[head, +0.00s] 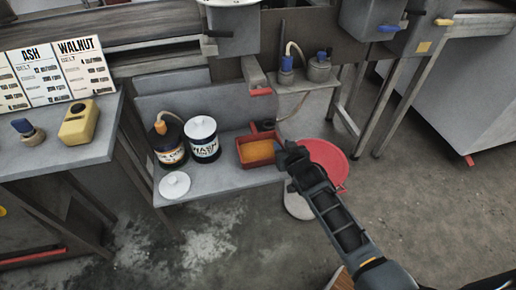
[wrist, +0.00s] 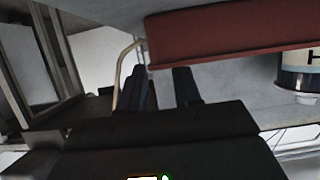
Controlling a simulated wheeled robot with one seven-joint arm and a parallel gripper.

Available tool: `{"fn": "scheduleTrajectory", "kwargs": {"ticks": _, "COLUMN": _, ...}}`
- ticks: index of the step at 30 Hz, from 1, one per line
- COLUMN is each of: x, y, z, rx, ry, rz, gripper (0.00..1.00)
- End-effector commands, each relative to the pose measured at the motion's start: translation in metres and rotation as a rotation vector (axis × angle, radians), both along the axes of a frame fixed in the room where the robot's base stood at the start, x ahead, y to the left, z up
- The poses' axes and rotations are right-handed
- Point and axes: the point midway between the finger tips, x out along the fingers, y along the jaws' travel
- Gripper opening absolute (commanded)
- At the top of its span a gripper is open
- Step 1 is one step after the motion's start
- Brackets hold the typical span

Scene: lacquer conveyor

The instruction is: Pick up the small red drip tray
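The small red drip tray (head: 242,153) is rectangular and holds something amber. It sits on the low grey shelf, right of the two cans. In the wrist view its long red side (wrist: 235,42) spans the upper right. My gripper (head: 284,155) is just off the tray's right end in the head view. In the wrist view its two dark fingers (wrist: 160,88) stand apart with nothing between them, beside the tray's left end. I cannot tell whether a fingertip touches the tray.
A black can (head: 170,157) with an orange-tipped pump, a white-lidded can (head: 203,151) and a loose white lid (head: 174,185) share the shelf (head: 225,177). A red round top (head: 328,160) over a white bucket (head: 297,206) is by my arm. A red-ended block (head: 258,78) hangs above the tray.

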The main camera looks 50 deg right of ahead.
Motion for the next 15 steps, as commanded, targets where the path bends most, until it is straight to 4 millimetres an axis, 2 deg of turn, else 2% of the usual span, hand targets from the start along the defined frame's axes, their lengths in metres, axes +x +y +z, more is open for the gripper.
{"fn": "scheduleTrajectory", "kwargs": {"ticks": 6, "x": 0.023, "y": -0.017, "z": -0.01, "rx": -0.001, "ry": -0.001, "rz": 0.0, "gripper": 0.33}}
{"fn": "scheduleTrajectory", "kwargs": {"ticks": 15, "x": 0.029, "y": -0.021, "z": -0.013, "rx": 0.0, "ry": -0.001, "rz": 0.001, "gripper": 0.33}}
